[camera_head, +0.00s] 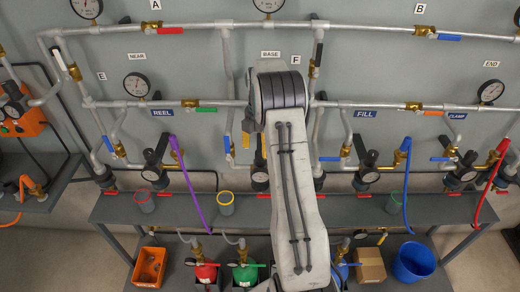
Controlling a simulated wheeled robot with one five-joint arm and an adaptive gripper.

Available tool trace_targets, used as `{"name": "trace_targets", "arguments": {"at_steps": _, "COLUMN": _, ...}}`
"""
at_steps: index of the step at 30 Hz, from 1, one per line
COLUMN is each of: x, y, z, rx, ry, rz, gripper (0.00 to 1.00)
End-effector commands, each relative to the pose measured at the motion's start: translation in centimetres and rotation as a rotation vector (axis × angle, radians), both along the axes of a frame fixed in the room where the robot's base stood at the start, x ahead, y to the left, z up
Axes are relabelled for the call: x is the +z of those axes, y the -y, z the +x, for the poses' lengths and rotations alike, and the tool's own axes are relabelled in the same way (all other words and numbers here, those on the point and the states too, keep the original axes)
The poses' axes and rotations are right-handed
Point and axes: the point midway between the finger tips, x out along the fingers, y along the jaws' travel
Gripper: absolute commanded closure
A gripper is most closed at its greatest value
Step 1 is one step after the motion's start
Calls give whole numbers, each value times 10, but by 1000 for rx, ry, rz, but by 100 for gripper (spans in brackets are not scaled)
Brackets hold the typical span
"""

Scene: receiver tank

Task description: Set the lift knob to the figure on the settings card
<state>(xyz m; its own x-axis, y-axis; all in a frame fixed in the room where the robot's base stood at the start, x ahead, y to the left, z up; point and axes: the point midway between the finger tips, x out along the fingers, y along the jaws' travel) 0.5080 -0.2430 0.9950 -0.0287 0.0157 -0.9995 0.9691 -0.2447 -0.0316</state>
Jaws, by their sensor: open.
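I cannot make out a lift knob or a settings card for certain. Several dark round fittings with black tops stand along the shelf, one at the left (151,173), one right of centre (367,173) and one farther right (460,175); no figures can be read on them. My pale grey arm rises through the middle of the view and hides what lies behind it. My gripper is out of sight.
Grey pipes with brass valves and gauges (137,85) cover the wall. The shelf (290,208) below has purple, blue and red hoses hanging over it. Beneath are an orange bin (149,267), a cardboard box (370,265) and a blue bucket (413,262). An orange unit (22,115) is at far left.

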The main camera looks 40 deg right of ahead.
Motion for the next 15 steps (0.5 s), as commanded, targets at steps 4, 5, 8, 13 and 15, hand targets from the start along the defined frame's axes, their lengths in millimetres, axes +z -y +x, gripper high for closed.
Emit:
{"name": "trace_targets", "arguments": {"at_steps": 4, "x": -8, "y": -1, "z": -2, "rx": -1, "ry": -4, "rz": 2, "gripper": 38}}
{"name": "trace_targets", "arguments": {"at_steps": 5, "x": -10, "y": -1, "z": -2, "rx": -1, "ry": -4, "rz": 2, "gripper": 38}}
{"name": "trace_targets", "arguments": {"at_steps": 8, "x": -23, "y": -1, "z": -2, "rx": -1, "ry": -4, "rz": 2, "gripper": 38}}
{"name": "trace_targets", "arguments": {"at_steps": 13, "x": -33, "y": -1, "z": -2, "rx": -1, "ry": -2, "rz": 0, "gripper": 38}}
{"name": "trace_targets", "arguments": {"at_steps": 15, "x": -36, "y": -1, "z": -2, "rx": -1, "ry": -1, "rz": 0, "gripper": 38}}
